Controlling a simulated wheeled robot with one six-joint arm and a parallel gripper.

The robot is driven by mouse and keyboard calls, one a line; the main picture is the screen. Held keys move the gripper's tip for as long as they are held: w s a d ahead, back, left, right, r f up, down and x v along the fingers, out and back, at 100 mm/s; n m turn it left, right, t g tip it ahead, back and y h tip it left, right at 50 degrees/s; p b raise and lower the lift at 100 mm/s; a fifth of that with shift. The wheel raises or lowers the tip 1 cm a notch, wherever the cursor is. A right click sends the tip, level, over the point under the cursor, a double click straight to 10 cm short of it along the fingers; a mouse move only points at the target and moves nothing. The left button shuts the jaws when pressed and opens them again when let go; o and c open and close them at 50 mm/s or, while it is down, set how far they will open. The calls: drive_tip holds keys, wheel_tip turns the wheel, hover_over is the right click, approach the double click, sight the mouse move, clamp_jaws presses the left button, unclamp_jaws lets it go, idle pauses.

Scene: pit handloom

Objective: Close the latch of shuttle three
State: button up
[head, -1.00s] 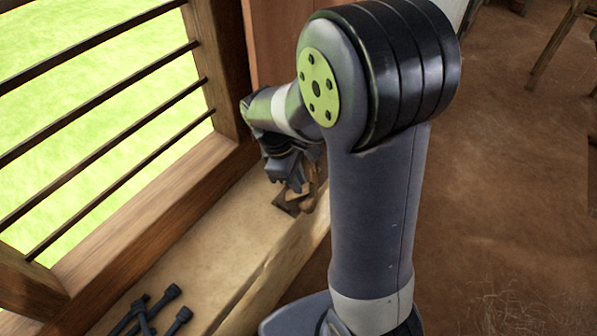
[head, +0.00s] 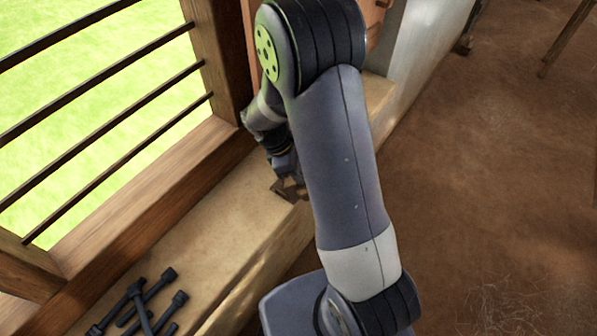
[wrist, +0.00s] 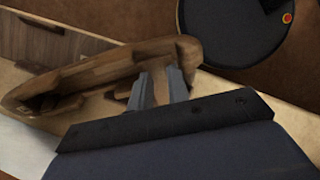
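A brown wooden shuttle (wrist: 110,72) with a hollowed body lies across the wrist view, its rounded right end just beyond my fingertips. I cannot tell whether a finger touches the shuttle. In the head view my gripper is low over the window ledge (head: 215,235), partly hidden by my arm. A small dark brown piece (head: 284,190) shows beneath it. The latch and the shuttle's number cannot be made out.
A barred wooden window (head: 130,195) runs along the left of the ledge. Several dark rod-like pieces (head: 140,302) lie on the near ledge. A pale wall (head: 425,45) stands beyond my arm. The earth floor (head: 480,200) at right is mostly clear.

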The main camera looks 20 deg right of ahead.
clamp_jaws()
drive_tip(key=shift+f+m+b, duration=0.1)
drive_tip(key=shift+m+b, duration=0.2)
drive_tip(key=shift+m, duration=0.1)
drive_tip(key=m+b, duration=0.2)
drive_tip(key=m, duration=0.1)
drive_tip(key=shift+f+t+b, duration=0.1)
drive_tip(key=shift+t+b, duration=0.2)
drive_tip(key=shift+t, duration=0.1)
drive_tip(key=m+h+b, duration=0.1)
drive_tip(key=m+b, duration=0.1)
drive_tip(key=m, duration=0.2)
drive_tip(key=shift+s+a+b, duration=0.1)
drive_tip(key=shift+b, duration=0.2)
drive_tip(key=m+b, duration=0.4)
drive_tip(key=m, duration=0.1)
drive_tip(key=shift+t+h, duration=0.3)
drive_tip(key=shift+h, duration=0.1)
drive_tip(key=shift+a+m+h+b, duration=0.1)
drive_tip(key=shift+m+h+b, duration=0.3)
drive_tip(key=shift+m+b, duration=1.35)
drive_tip(key=shift+m+p, duration=0.45)
drive_tip(key=shift+m, duration=0.2)
